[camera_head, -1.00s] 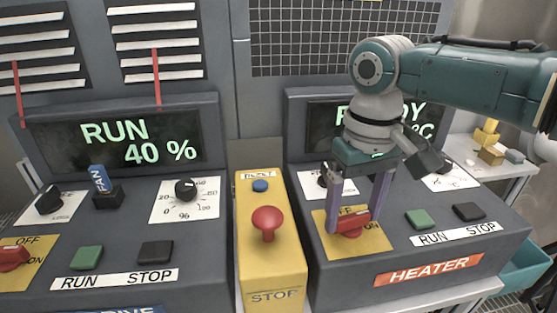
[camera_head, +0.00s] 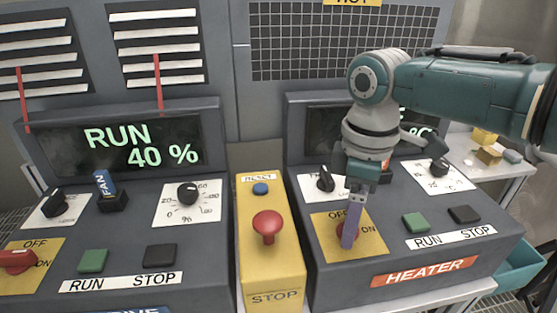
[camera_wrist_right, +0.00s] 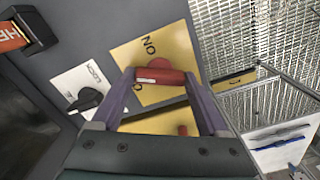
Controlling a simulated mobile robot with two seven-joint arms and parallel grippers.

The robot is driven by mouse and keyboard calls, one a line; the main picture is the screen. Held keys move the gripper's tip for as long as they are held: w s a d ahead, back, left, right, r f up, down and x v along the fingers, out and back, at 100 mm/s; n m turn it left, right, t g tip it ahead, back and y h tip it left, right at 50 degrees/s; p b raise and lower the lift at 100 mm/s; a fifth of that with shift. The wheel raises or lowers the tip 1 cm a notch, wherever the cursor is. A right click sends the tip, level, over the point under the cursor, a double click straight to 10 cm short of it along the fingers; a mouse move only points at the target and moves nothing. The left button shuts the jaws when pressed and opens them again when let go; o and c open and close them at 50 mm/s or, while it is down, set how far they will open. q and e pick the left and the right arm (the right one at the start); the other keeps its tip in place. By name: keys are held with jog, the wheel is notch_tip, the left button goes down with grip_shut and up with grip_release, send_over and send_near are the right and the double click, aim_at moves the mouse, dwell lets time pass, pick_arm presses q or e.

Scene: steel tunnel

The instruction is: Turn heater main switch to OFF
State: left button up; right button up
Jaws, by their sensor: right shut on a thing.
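The heater main switch is a red handle on a yellow OFF/ON plate (camera_head: 325,243) on the heater panel. My right gripper (camera_head: 349,240) is down on it, and its near finger hides most of the handle in the head view. In the right wrist view the red handle (camera_wrist_right: 163,76) lies between the two fingertips (camera_wrist_right: 160,77), which close on its ends. The handle's white mark is at the end by the partly hidden OFF lettering. My left gripper is not in view.
Green RUN (camera_head: 415,223) and black STOP (camera_head: 465,215) buttons sit right of the switch. A black knob (camera_head: 325,179) is behind it. The red emergency button (camera_head: 267,225) stands on the yellow box to the left. The heater display (camera_head: 325,128) is mostly hidden by my arm.

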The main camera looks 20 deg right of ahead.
jog(key=n, duration=0.5)
jog(key=shift+r+n, duration=0.1)
jog(key=shift+n, duration=0.3)
dwell(0.4)
jog(key=o, duration=1.2)
jog(key=shift+o, duration=0.2)
notch_tip(320, 180, up, 10)
